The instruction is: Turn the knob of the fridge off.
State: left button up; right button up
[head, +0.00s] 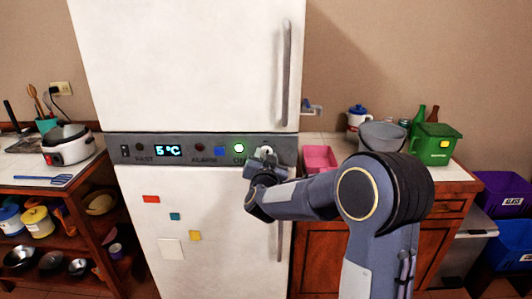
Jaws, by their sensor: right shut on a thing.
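The white fridge (195,65) stands in the middle, with a dark control strip (180,140) between its upper and lower doors. The strip has a blue display (168,151) reading 5°C and a lit green light (239,148) above the word ON. The knob (267,150) is at the right part of the strip, mostly hidden by my right gripper (264,157). My right gripper is shut on the knob, its arm coming in from the right. My left gripper is not in view.
A wooden counter with a pink bin (320,158), a grey bowl (382,137) and a green box (434,145) stands right of the fridge. A shelf unit with a cooker (68,145) is at the left. Vertical door handles (286,75) stick out near the fridge's right edge.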

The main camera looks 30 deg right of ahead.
jog(key=shift+a+f+n+p, duration=0.1)
jog(key=shift+n+p, duration=0.75)
jog(key=shift+n, duration=1.05)
jog(key=o, duration=1)
jog(key=b+v, duration=0.1)
jog(key=v, duration=0.6)
jog(key=shift+s+a, duration=0.15)
jog(key=shift+s, duration=0.25)
